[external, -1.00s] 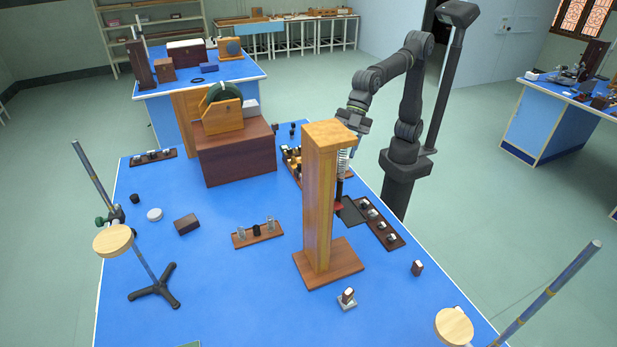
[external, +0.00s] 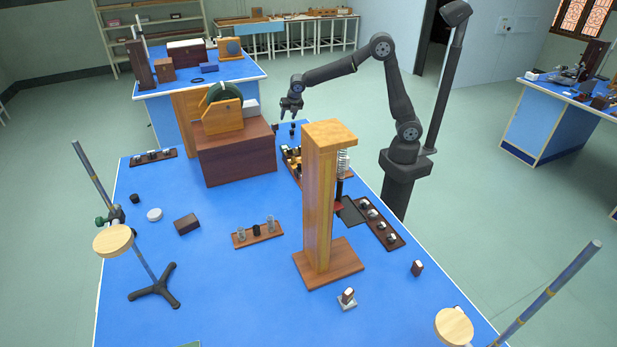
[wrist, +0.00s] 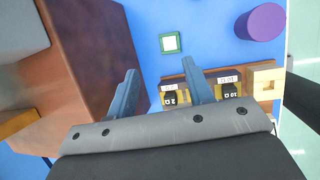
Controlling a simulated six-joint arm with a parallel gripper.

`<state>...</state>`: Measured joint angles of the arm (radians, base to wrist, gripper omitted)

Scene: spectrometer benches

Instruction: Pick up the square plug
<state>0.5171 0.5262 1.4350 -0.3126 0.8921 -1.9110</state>
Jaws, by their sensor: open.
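Ahead of the fingertips, a small green-edged square piece with a pale top (wrist: 171,43) stands alone on the blue surface. It may be the square plug, but I cannot tell for certain. Nothing touches it. A purple round piece (wrist: 262,22) stands to its right.
The brown box (wrist: 92,60) stands close left of the fingers. A tall wooden stand (external: 318,200) rises nearer the external camera.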

